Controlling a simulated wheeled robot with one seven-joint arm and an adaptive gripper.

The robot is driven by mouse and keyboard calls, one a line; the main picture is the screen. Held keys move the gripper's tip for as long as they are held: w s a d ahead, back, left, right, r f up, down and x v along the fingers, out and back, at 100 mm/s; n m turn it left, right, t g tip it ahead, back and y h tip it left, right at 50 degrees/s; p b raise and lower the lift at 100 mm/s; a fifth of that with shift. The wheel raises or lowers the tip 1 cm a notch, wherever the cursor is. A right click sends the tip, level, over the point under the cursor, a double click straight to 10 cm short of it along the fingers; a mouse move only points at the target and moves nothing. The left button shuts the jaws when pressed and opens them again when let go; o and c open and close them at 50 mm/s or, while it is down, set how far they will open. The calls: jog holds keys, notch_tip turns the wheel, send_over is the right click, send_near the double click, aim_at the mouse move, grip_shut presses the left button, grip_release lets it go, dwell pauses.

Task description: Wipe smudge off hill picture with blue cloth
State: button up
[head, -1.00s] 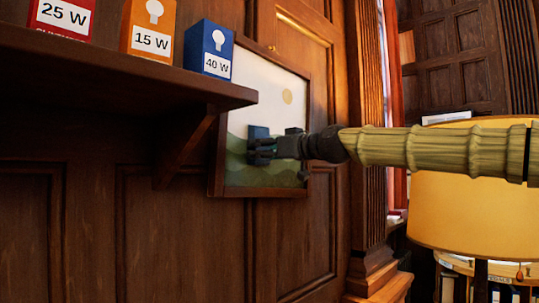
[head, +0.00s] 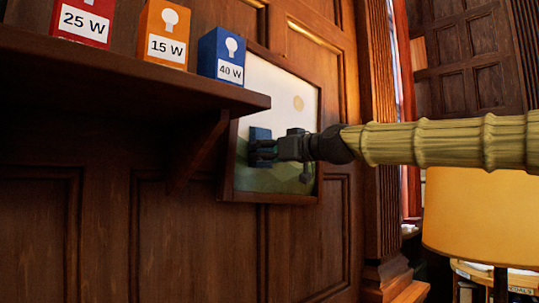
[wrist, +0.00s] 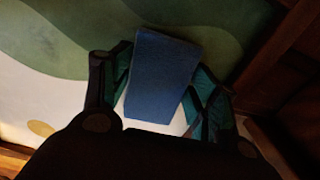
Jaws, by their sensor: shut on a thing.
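The hill picture (head: 268,88) hangs framed on the panelled wall, with green hills, a pale sky and a round yellow sun. In the wrist view, its painted surface (wrist: 60,45) appears turned round. My gripper (head: 262,152) is shut on the blue cloth (head: 259,134), in front of the picture's left part. The cloth (wrist: 160,75) shows as a folded blue block between the dark fingers in the wrist view. I cannot tell if it touches the surface. A small dark patch shows at the picture's lower right (head: 306,173); whether it is the smudge is unclear.
A dark wooden shelf (head: 120,85) juts out left of the picture, its end overlapping the frame. It holds a red box (head: 84,18), an orange box (head: 164,32) and a blue box (head: 221,57). A yellow lampshade (head: 480,215) stands at right, below my arm.

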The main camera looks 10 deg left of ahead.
jog(key=w+d+p, duration=0.2)
jog(key=w+d, duration=0.2)
jog(key=w, duration=0.2)
jog(key=shift+w+r, duration=0.2)
jog(key=shift+r, duration=0.15)
dwell(0.9)
jog(key=shift+d, duration=0.15)
jog(key=w+d+f+p, duration=0.1)
jog(key=w+d, duration=0.2)
jog(key=w, duration=0.2)
jog(key=shift+w+d, duration=0.35)
jog(key=shift+w, duration=0.05)
dwell(0.4)
jog(key=shift+f, duration=0.1)
jog(key=s+a+r+b, duration=0.1)
jog(key=s+a+b, duration=0.1)
jog(key=s+a, duration=0.2)
jog(key=shift+s, duration=1.1)
jog(key=shift+s+a+b, duration=0.1)
jog(key=shift+b, duration=0.2)
